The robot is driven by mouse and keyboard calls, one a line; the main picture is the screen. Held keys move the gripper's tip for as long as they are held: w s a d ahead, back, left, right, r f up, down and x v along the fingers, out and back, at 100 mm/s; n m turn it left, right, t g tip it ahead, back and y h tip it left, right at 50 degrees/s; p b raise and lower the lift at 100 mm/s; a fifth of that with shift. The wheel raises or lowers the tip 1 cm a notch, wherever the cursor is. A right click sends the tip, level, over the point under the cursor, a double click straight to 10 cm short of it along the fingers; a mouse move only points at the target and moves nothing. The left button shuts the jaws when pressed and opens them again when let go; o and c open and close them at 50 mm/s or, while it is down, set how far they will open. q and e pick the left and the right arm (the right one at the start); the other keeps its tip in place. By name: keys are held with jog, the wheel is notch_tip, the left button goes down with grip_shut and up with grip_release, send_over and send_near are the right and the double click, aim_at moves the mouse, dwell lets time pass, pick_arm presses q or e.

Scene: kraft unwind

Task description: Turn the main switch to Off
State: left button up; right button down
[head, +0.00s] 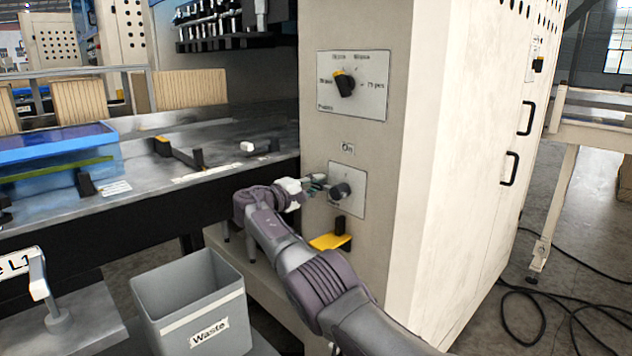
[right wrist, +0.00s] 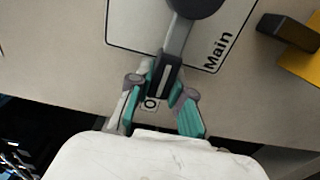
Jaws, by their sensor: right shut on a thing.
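The main switch (head: 341,191) is on a light plate on the front of the beige cabinet, with an "On" label (head: 347,149) above it. Its lever points left in the head view, toward my right gripper (head: 316,184). In the right wrist view the word "Main" is on the plate (right wrist: 222,42). There the grey lever (right wrist: 178,40) runs from the round dark hub to a dark tip between the teal fingers of my right gripper (right wrist: 160,88), which are shut on it. A small label starting with "O" is partly hidden by the fingers. My left gripper is out of view.
A selector dial (head: 344,84) is on a plate higher up. A yellow-and-black handle (head: 332,241) sticks out just below the switch. A grey waste bin (head: 190,310) stands at lower left. A metal table (head: 215,175) adjoins the cabinet's left side.

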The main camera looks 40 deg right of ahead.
jog(key=shift+f, duration=0.1)
dwell(0.4)
jog(key=c, duration=1)
grip_release()
jog(key=shift+c, duration=0.2)
jog(key=shift+a, duration=0.15)
jog(key=a, duration=1.1)
jog(key=shift+s+a, duration=0.4)
jog(key=shift+s, duration=0.05)
jog(key=shift+f, duration=0.1)
